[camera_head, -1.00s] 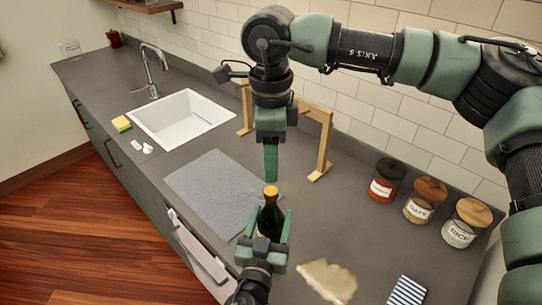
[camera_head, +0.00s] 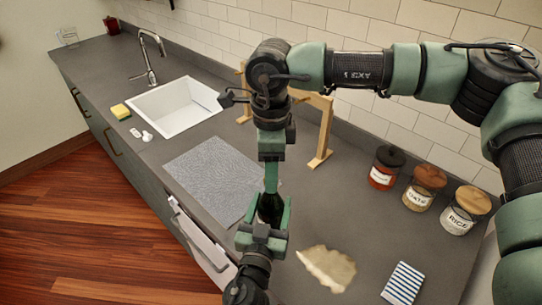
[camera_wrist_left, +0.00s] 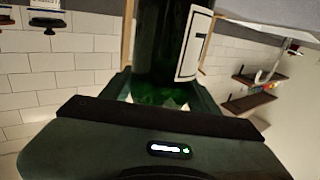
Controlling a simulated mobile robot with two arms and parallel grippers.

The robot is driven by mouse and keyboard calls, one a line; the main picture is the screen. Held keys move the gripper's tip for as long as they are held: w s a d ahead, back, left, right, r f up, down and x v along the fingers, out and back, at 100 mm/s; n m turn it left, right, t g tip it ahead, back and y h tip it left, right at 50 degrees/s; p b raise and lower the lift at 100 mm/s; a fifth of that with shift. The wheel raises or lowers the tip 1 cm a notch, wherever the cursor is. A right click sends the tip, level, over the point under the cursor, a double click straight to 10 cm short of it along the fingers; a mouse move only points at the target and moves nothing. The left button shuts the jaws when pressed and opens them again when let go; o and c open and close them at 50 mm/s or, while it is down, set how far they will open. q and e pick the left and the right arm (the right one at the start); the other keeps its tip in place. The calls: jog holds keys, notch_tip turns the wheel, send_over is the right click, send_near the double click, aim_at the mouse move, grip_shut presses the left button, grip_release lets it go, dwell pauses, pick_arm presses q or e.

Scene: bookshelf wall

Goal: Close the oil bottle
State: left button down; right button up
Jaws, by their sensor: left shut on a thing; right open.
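The dark oil bottle (camera_head: 270,207) stands upright between the fingers of my left gripper (camera_head: 264,213), which is shut on it. In the left wrist view the dark green bottle (camera_wrist_left: 160,50) with a white label sits between the fingers. My right gripper (camera_head: 271,180) points straight down right over the bottle's top. It is open, though its fingers line up in the head view and look like one. The bottle's top and cap are hidden behind it, so I cannot tell whether the fingers touch them.
A grey mat (camera_head: 212,180) lies left of the bottle and a beige cloth (camera_head: 327,266) right of it. A wooden rack (camera_head: 324,130) stands behind. Jars (camera_head: 424,187) line the back right, and a striped cloth (camera_head: 403,284) lies at the front right. The sink (camera_head: 173,106) is far left.

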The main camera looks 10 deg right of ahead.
jog(key=shift+f, duration=0.4)
grip_shut()
jog(key=shift+o, duration=0.4)
grip_release()
